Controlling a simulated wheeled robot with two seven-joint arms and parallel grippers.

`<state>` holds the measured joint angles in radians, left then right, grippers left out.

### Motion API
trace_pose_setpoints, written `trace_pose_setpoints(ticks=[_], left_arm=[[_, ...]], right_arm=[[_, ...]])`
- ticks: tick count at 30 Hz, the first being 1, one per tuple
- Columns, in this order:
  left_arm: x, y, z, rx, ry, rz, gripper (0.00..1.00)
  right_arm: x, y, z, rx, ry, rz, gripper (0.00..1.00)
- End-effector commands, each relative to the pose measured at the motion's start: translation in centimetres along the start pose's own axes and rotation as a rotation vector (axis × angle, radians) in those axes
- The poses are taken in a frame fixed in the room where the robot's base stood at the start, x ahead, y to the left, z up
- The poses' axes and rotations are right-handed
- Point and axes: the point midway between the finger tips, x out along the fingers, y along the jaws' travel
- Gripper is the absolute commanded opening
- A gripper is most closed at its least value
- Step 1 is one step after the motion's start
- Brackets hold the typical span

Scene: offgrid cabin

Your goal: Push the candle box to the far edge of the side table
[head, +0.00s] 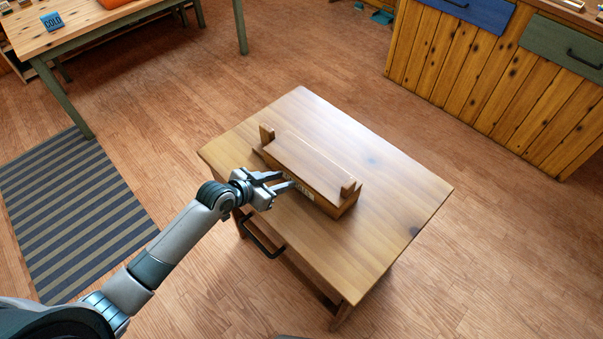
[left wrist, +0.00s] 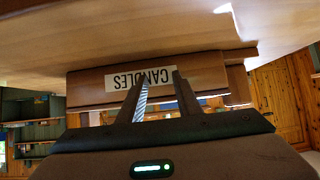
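The candle box (head: 308,168) is a long wooden box with raised end pieces, standing on the wooden side table (head: 385,225). It sits nearer the table's handle side, with bare tabletop between it and the far edge. My left gripper (head: 287,181) is at its near long face, fingers pointing at the label. In the left wrist view, the box (left wrist: 92,88) appears upside down with a white CANDLES label. My left gripper's fingers (left wrist: 162,80) are apart with nothing between them; their tips overlap the label, and I cannot tell whether they touch. My right gripper is out of view.
The side table has a dark handle (head: 262,246) on its near side. A wooden cabinet (head: 480,85) stands at the upper right, and another table (head: 95,22) at the upper left. A striped rug (head: 75,210) lies left on the wood floor.

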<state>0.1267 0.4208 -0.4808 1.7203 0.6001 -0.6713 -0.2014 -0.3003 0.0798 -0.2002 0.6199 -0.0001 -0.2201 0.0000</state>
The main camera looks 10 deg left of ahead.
Motion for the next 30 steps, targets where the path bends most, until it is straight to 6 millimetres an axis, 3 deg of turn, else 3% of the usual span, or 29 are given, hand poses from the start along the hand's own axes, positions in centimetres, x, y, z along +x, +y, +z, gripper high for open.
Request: trace_pose_setpoints(ticks=[12,30], left_arm=[[1.6,0.0,-1.2,-0.001,0.002,0.0,0.31],[2.1,0.0,-1.4,-0.001,0.0,0.0,0.31]], right_arm=[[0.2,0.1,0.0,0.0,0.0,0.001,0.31],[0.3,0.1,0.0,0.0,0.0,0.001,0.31]])
